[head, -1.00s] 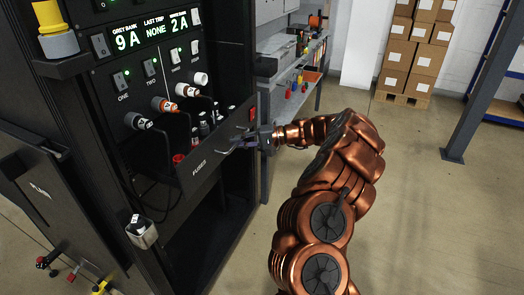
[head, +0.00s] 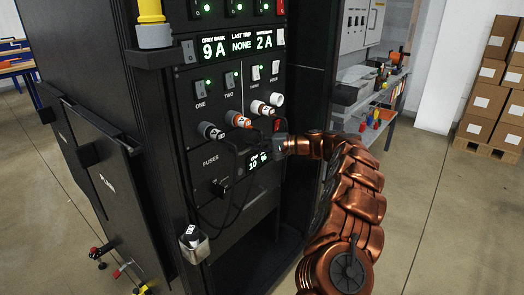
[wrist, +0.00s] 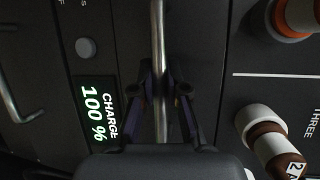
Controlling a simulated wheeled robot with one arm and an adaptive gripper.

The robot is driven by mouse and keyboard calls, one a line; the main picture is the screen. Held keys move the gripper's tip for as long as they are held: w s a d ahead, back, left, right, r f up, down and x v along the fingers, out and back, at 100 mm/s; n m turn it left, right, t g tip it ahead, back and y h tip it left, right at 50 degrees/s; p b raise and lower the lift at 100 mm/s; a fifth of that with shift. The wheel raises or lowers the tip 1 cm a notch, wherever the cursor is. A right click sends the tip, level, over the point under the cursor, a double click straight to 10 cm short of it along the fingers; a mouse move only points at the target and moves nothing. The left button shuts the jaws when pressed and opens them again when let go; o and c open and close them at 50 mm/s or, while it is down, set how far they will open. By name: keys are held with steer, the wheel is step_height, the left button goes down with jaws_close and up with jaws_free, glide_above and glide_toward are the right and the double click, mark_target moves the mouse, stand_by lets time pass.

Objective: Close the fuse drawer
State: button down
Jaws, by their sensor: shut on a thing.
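The fuse drawer front (head: 211,160), marked FUSES, looks flush with the black rack face in the head view, and no fuses show above it. My gripper (head: 279,146) is at the right part of this front, just left of my copper arm, and partly hides it. In the wrist view, the drawer's metal bar handle (wrist: 158,45) runs between the fingers of my gripper (wrist: 168,100), which are shut on it. A lit display reading CHARGE 100 % (wrist: 97,114) is beside the handle.
Cable plugs (head: 238,119) sit above the drawer front, and their black cables (head: 232,207) hang across it. A holder (head: 194,244) sticks out from the lower left rack edge. Shelves (head: 372,95) stand right of the rack. The floor at right (head: 450,220) is clear.

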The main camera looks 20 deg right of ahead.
steer(key=c, duration=1.2)
jaws_free()
steer(key=shift+d, duration=0.15)
steer(key=shift+s+d, duration=0.1)
steer(key=v, duration=1.1)
steer(key=shift+s+d+r, duration=0.15)
steer(key=shift+s+d, duration=0.05)
steer(key=shift+d, duration=0.15)
